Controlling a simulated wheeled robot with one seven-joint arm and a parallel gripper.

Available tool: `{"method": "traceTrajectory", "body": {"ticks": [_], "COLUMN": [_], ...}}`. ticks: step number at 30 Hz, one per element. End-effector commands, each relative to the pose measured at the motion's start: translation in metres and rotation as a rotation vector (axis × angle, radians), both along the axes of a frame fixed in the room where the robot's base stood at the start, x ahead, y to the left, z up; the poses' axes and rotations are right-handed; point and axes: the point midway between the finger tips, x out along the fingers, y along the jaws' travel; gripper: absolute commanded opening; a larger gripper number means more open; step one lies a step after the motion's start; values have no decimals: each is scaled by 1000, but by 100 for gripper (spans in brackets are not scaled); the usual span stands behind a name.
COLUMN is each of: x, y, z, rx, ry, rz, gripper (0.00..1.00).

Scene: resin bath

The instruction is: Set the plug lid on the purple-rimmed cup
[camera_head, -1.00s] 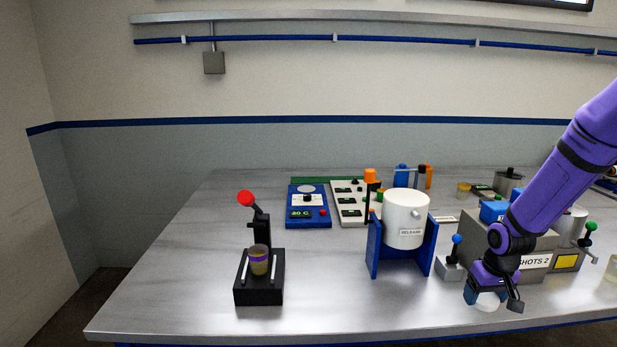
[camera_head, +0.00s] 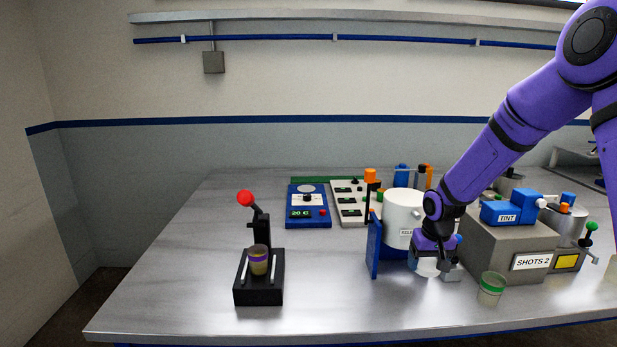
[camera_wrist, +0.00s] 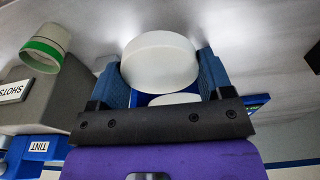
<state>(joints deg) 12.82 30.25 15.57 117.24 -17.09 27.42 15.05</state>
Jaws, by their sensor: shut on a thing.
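The purple-rimmed cup (camera_head: 258,261) stands upright on a black stand (camera_head: 259,292) at the left of the bench, with an amber content and no lid on top. My gripper (camera_head: 428,266) is in front of the white release vessel, right of the middle of the bench. It is shut on the white round plug lid (camera_head: 427,268). In the wrist view the lid (camera_wrist: 160,62) sits between the two blue fingers of my gripper (camera_wrist: 165,75). The cup is well to the left of my gripper and is not in the wrist view.
The white vessel (camera_head: 402,213) in its blue frame (camera_head: 373,245) is close by my gripper. A green-rimmed cup (camera_head: 491,288) and the grey SHOTS 2 box (camera_head: 505,252) stand to the right. A red-knobbed lever (camera_head: 245,198) rises behind the purple-rimmed cup. The front middle of the bench is clear.

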Motion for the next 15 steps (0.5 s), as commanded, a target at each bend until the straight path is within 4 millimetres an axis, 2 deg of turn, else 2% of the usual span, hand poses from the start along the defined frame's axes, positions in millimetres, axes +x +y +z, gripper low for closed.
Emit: {"method": "traceTrajectory", "body": {"ticks": [4, 9, 12, 15], "x": [-4, -15, -21, -25], "y": [4, 4, 4, 3], "z": [-29, -79, -102, -116], "rx": [5, 6, 4, 1], "ry": [8, 9, 6, 3], "rz": [1, 1, 1, 1], "gripper": [48, 48, 48, 48]}}
